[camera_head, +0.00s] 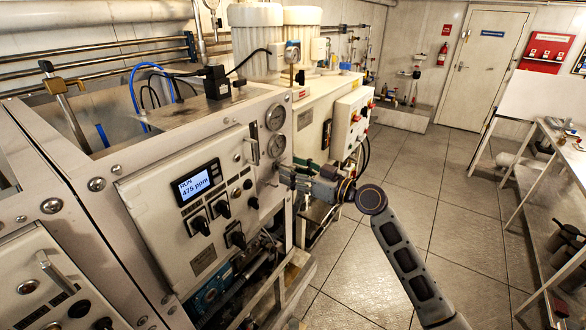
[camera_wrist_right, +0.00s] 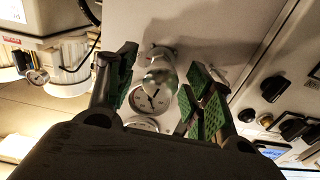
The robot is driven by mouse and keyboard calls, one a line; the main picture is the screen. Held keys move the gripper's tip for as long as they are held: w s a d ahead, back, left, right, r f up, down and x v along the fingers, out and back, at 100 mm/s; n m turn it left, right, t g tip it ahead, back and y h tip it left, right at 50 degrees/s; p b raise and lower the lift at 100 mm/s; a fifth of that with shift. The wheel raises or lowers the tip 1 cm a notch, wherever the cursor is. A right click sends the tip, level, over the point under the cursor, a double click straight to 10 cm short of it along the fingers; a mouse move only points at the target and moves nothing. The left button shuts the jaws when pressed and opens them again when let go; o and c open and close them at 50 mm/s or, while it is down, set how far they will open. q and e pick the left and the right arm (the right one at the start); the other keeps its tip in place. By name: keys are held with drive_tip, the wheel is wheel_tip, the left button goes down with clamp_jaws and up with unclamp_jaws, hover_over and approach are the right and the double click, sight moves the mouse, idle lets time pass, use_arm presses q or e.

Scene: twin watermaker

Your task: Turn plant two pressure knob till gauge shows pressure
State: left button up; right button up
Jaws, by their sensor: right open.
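My right gripper (camera_head: 291,178) reaches in from the right, close to the right edge of the grey machine's front panel, just below two round gauges. In the right wrist view my right gripper (camera_wrist_right: 161,76) is open, its green-padded fingers on either side of a silvery round knob (camera_wrist_right: 160,77). I cannot tell whether a finger touches it. The knob is not clear in the head view, where the gripper covers that spot. The upper gauge (camera_head: 275,117) and lower gauge (camera_head: 277,145) are too small to read. A white-faced gauge (camera_wrist_right: 150,98) shows behind the knob. My left gripper is not in view.
The front panel has a display (camera_head: 195,185) reading "RUN 475 ppm" and several black knobs, one a black selector (camera_head: 223,209). A second panel (camera_head: 42,285) stands at lower left. A control box (camera_head: 352,118) stands behind the gripper. Tiled floor (camera_head: 460,240) is open at right.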

drive_tip(key=shift+w+a, duration=0.15)
drive_tip(key=shift+a, duration=0.05)
drive_tip(key=c, duration=1)
drive_tip(key=shift+c, duration=0.2)
drive_tip(key=shift+m, duration=0.4)
drive_tip(key=shift+r+m+b, duration=0.1)
drive_tip(key=shift+m+b, duration=0.25)
drive_tip(key=shift+m, duration=1.75)
drive_tip(key=o, duration=1)
